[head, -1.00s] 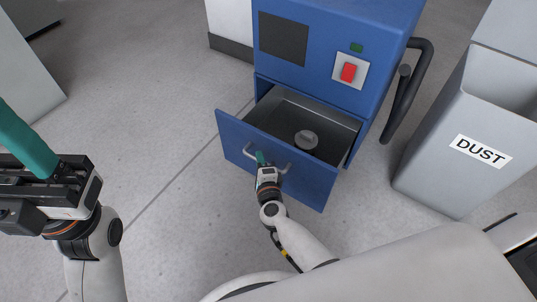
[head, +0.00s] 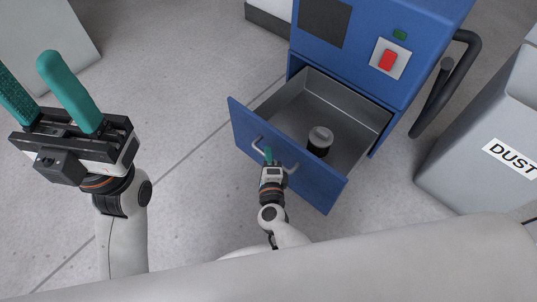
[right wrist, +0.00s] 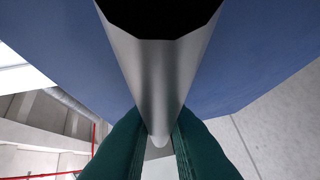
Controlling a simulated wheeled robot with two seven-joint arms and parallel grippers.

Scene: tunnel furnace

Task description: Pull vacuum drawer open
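The blue vacuum drawer (head: 318,178) is pulled well out of the blue machine (head: 375,65) in the head view. Its grey inside shows, with a round dark canister with a grey cap (head: 319,140) standing in it. My right gripper (head: 268,158) is at the metal bar handle (head: 289,168) on the drawer's front. In the right wrist view the green fingers (right wrist: 158,145) sit on both sides of the handle bar (right wrist: 150,75), closed on it. My left gripper (head: 48,95) is at the left, raised over the floor, with its two green fingers apart and nothing between them.
A grey bin labelled DUST (head: 485,165) stands right of the machine. A dark bent pipe handle (head: 447,85) sticks out from the machine's right side. A red switch (head: 388,61) is on its front. The floor (head: 190,120) left of the drawer is clear.

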